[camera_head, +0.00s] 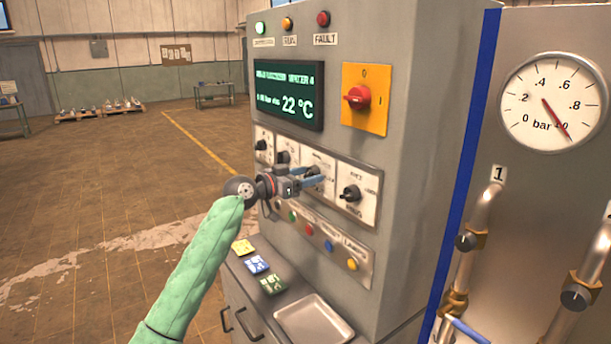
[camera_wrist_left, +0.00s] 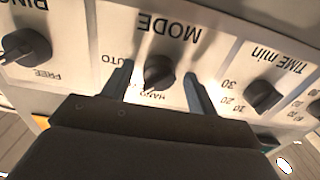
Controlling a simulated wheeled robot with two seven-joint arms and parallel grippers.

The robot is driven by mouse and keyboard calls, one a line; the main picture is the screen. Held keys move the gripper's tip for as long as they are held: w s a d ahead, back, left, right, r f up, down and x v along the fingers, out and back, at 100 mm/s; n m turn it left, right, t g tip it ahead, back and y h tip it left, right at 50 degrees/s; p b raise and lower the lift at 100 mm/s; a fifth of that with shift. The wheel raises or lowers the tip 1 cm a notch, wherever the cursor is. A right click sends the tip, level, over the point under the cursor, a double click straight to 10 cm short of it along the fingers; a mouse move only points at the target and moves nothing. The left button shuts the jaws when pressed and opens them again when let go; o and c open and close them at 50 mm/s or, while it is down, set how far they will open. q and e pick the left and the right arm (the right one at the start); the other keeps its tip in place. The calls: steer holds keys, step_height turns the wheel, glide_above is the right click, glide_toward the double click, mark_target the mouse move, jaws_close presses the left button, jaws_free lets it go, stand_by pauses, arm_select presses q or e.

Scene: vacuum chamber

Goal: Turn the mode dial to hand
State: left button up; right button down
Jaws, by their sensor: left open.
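The mode dial (camera_wrist_left: 158,74) is a dark knob on a white plate marked MODE, which appears upside down in the left wrist view. AUTO is printed at its left and HAND just below it in that view. My left gripper (camera_wrist_left: 158,88) is open, one finger on each side of the knob with gaps showing. Which mark the knob points to is unclear. In the head view my left gripper (camera_head: 314,180) is at the cabinet's dial row and covers much of the mode dial. My right gripper is not in view.
The rinse dial (camera_wrist_left: 27,46) and time dial (camera_wrist_left: 264,95) flank the mode plate closely. On the cabinet (camera_head: 420,120), a red rotary switch (camera_head: 357,97) sits above and coloured buttons (camera_head: 309,229) below. A metal tray (camera_head: 313,322) lies on the ledge beneath.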

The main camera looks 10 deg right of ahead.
arm_select(q)
steer(key=shift+c, duration=0.2)
steer(key=c, duration=1)
